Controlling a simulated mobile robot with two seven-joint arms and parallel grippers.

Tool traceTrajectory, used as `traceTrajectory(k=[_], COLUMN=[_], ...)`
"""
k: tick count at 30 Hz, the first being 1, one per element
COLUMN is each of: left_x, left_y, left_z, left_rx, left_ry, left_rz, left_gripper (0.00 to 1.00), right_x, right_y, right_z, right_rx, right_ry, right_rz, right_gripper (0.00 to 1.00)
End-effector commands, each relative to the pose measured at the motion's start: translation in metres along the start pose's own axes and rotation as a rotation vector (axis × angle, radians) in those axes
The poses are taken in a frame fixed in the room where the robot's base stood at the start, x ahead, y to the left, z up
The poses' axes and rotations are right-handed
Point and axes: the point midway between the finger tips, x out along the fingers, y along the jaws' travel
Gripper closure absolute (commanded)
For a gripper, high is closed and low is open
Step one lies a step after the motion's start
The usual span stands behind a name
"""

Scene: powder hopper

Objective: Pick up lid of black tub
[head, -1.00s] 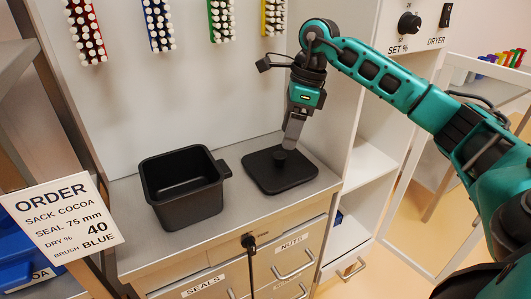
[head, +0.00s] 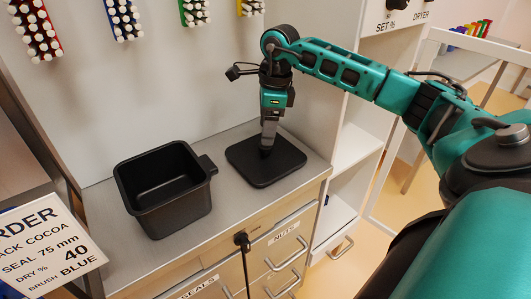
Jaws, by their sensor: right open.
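The black tub (head: 168,203) stands open and empty on the grey counter. Its flat black lid (head: 283,166) lies on the counter to the right of the tub, apart from it. My right gripper (head: 267,148) points down over the middle of the lid, with its fingertips at the lid's knob. The fingers hide most of the knob, and I cannot see whether they touch it. The right gripper is open. My left gripper is not in view.
The counter (head: 222,222) is clear around the tub and lid. An order card (head: 45,245) stands at the lower left. Colored brush racks (head: 125,18) hang on the back wall. Labeled drawers (head: 275,250) are below, and open white shelves (head: 345,165) are to the right.

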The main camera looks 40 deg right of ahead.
Motion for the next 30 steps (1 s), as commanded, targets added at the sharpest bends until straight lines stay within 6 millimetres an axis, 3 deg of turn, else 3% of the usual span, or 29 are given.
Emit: traceTrajectory(k=[7, 17, 30], left_x=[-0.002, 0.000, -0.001], left_y=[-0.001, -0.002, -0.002], left_z=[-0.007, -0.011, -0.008], left_rx=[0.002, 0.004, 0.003], left_ry=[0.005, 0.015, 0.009], left_rz=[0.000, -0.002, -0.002], left_gripper=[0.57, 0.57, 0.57], right_x=[0.036, 0.044, 0.043], right_y=[0.003, 0.002, 0.002], right_z=[-0.003, -0.003, -0.003], right_rx=[0.001, 0.000, 0.000], right_ry=[0.001, 0.000, 0.000], right_rz=[0.005, 0.001, 0.001], right_gripper=[0.35, 0.35, 0.78])
